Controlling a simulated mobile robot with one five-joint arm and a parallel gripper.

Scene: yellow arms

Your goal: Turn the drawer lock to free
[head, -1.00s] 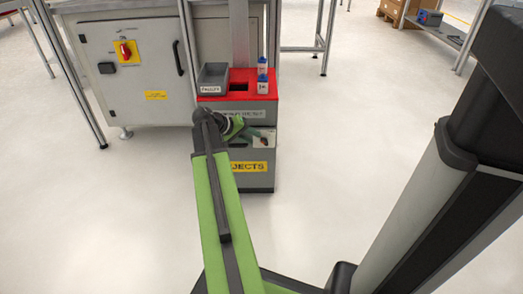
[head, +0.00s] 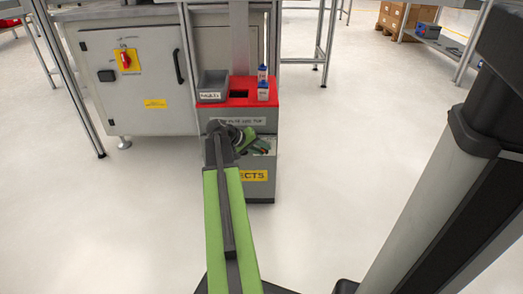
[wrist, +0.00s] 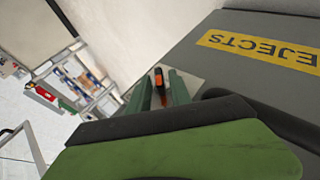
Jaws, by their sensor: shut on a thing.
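The drawer lock's orange-tipped dark lever (wrist: 159,76) shows between the two green fingers of my gripper (wrist: 158,90) in the wrist view. The fingers are closed on it. A pale lock plate (wrist: 186,83) lies behind the fingers. In the head view my gripper (head: 257,143) is at the front of the grey rejects cabinet (head: 262,192), above its yellow label. There my wrist and fingers hide most of the lock, and its angle cannot be told.
The cabinet's red top (head: 240,83) bears a grey bin (head: 213,85) and small blue-and-white containers (head: 263,86). A grey machine cabinet (head: 132,80) with a red switch stands to the left. The floor in front is clear.

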